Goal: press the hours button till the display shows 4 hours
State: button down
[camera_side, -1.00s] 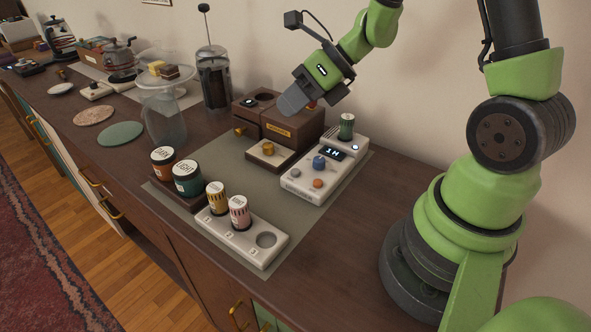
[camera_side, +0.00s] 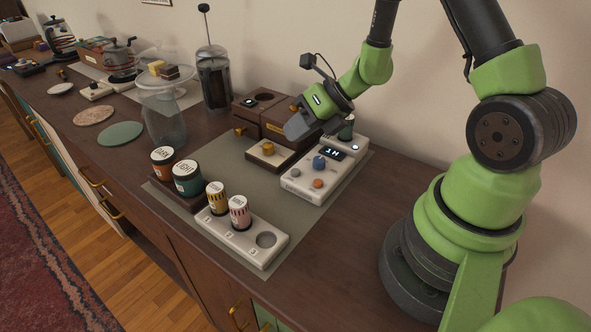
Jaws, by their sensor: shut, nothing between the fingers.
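The white control unit (camera_side: 300,190) lies on the grey mat. Its small dark display (camera_side: 333,153) shows lit characters that look like "1H". A blue knob (camera_side: 319,163) sits beside the display, with an orange button (camera_side: 317,183), a small grey button (camera_side: 295,172) and a blue-grey button (camera_side: 354,148) on the same face. I cannot read which one is the hours button. My gripper (camera_side: 292,134) is shut and empty. It hangs above the far left of the unit, in front of the brown box, apart from the buttons.
A green-banded jar (camera_side: 347,130) stands at the unit's far end, partly behind my gripper. The brown wooden box (camera_side: 273,119) is close to the left. A white rack (camera_side: 259,252) with two small jars and two larger jars (camera_side: 187,178) stand nearer. Bare counter lies right of the unit.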

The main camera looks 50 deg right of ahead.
aim_at(297, 169)
jog(key=shift+f, duration=2.7)
jog(key=shift+f, duration=0.2)
jog(key=shift+f, duration=0.2)
jog(key=shift+f, duration=0.4)
dwell(0.3)
dwell(0.4)
jog(key=shift+r, duration=0.85)
jog(key=shift+r, duration=2.5)
